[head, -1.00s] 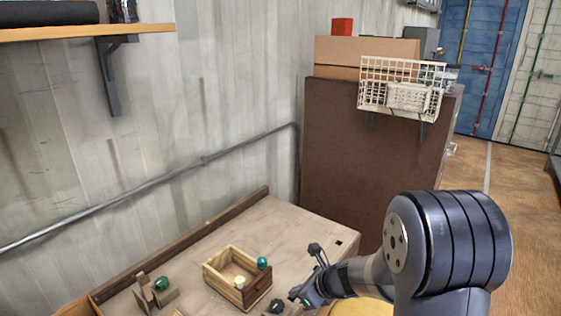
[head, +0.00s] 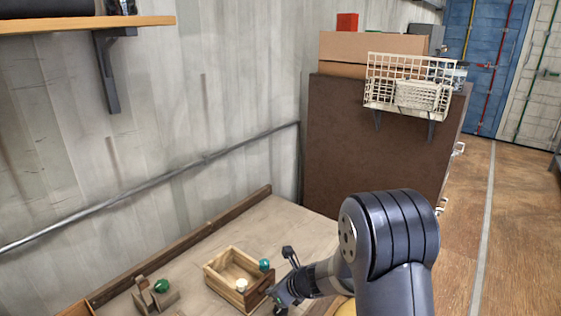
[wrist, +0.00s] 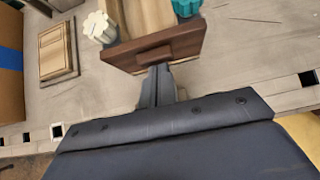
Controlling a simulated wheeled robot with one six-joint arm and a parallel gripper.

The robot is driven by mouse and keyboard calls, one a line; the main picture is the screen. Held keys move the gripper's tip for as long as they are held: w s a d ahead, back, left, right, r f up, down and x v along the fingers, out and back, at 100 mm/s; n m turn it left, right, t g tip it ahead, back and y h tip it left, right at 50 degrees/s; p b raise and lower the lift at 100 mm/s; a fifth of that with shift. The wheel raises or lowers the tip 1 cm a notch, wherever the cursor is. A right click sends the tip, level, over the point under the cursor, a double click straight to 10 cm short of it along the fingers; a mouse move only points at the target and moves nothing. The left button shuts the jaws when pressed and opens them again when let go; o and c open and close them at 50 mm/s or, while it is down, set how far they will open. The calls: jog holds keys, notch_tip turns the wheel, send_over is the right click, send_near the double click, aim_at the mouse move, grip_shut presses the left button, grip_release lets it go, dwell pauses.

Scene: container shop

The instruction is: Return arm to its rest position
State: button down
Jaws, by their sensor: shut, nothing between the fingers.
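My gripper (head: 276,297) hangs low over the workbench at the right of a small wooden box (head: 212,274). In the wrist view, my gripper (wrist: 159,75) has its fingers together and empty. Their tips are close to the box's dark wooden front (wrist: 180,42), which has a slot-like dark handle. Whether they touch it I cannot tell. My arm is bent, its large dark elbow at the right of the head view.
The workbench (head: 300,222) has a green ball-like knob (head: 161,286) on a wooden block at the left. A teal knob (head: 264,265) and a white knob (head: 241,285) are at the box. A brown cabinet (head: 370,150) with a wire basket (head: 385,90) stands behind. Open floor lies right.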

jog(key=shift+s+d+f+b, duration=0.2)
jog(key=shift+s+d+b, duration=0.3)
jog(key=shift+b, duration=0.3)
jog(key=shift+f+t+y+b, duration=0.2)
jog(key=shift+t+y+b, duration=0.15)
jog(key=shift+b, duration=0.5)
jog(key=b, duration=0.2)
jog(key=s+d+y+b, duration=0.1)
jog(key=b, duration=0.1)
jog(key=shift+d+f+t, duration=0.1)
jog(key=shift+f+t, duration=0.15)
jog(key=shift+t, duration=0.1)
jog(key=s+d+r+n, duration=0.1)
jog(key=s+d+r, duration=0.2)
jog(key=s+d, duration=0.2)
jog(key=s+d+r+p, duration=0.1)
jog(key=s+d+r, duration=0.2)
jog(key=s+d, duration=0.2)
jog(key=shift+s+d+n+g, duration=0.15)
jog(key=shift+s+n+g, duration=0.2)
jog(key=shift+n+g, duration=0.05)
jog(key=shift+r, duration=0.1)
